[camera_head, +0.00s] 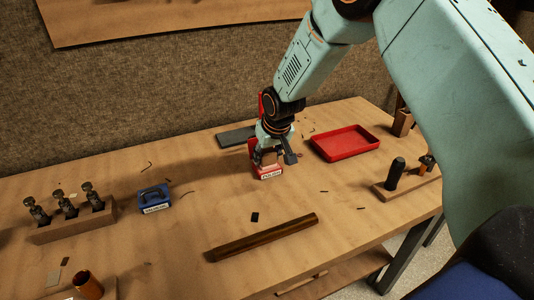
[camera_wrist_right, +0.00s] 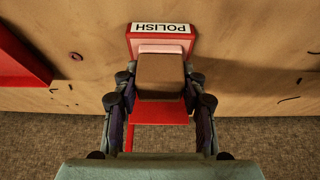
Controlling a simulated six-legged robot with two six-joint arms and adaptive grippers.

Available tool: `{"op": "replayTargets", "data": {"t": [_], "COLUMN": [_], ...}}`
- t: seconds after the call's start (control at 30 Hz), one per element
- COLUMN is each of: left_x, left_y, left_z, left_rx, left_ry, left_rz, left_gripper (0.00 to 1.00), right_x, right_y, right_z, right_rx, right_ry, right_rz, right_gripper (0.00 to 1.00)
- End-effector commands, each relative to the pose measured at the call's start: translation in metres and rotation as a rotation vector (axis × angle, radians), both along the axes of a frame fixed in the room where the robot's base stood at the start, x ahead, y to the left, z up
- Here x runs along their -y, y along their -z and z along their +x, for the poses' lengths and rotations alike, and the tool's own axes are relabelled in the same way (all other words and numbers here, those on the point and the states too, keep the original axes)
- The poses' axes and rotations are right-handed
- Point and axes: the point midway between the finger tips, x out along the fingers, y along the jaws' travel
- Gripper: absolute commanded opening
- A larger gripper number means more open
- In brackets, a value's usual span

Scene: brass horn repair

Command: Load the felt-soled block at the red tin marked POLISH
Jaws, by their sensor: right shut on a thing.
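The red tin marked POLISH (camera_head: 270,174) stands on the bench under my right gripper; in the right wrist view its white label (camera_wrist_right: 160,28) reads upside down and a pink surface shows inside it. My right gripper (camera_head: 266,158) is shut on a brown block (camera_wrist_right: 160,76), which is held between the two fingers over the tin. A red part (camera_wrist_right: 160,111) shows behind the block. The block's sole is hidden, and I cannot tell whether it touches the pink surface. My left gripper is not in view.
A blue tin (camera_head: 155,198) stands to the left, near a wooden rack (camera_head: 70,230) with several valves. A red tray (camera_head: 345,143) lies at the right, and a dark flat plate (camera_head: 236,137) lies behind the gripper. A long wooden bar (camera_head: 262,238) lies in front.

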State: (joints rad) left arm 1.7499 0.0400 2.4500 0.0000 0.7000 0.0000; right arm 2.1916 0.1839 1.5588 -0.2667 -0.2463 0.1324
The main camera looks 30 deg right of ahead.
Motion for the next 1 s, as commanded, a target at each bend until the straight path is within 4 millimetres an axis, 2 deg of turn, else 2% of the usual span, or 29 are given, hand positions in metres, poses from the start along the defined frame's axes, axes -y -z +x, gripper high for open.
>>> {"op": "replayTargets", "data": {"t": [0.3, 0.9, 1.0], "left_x": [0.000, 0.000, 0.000], "left_y": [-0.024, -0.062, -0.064], "left_z": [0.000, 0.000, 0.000], "left_rx": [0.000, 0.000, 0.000], "left_ry": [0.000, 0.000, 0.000], "left_rz": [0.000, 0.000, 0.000], "left_gripper": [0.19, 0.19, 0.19], "right_x": [0.000, 0.000, 0.000], "right_y": [-0.027, -0.068, -0.070], "right_z": [0.001, 0.002, 0.002], "right_rx": [0.005, 0.006, 0.006], "right_ry": [0.000, 0.000, 0.000], "right_rz": [0.000, 0.000, 0.000], "right_gripper": [0.17, 0.17, 0.17]}}
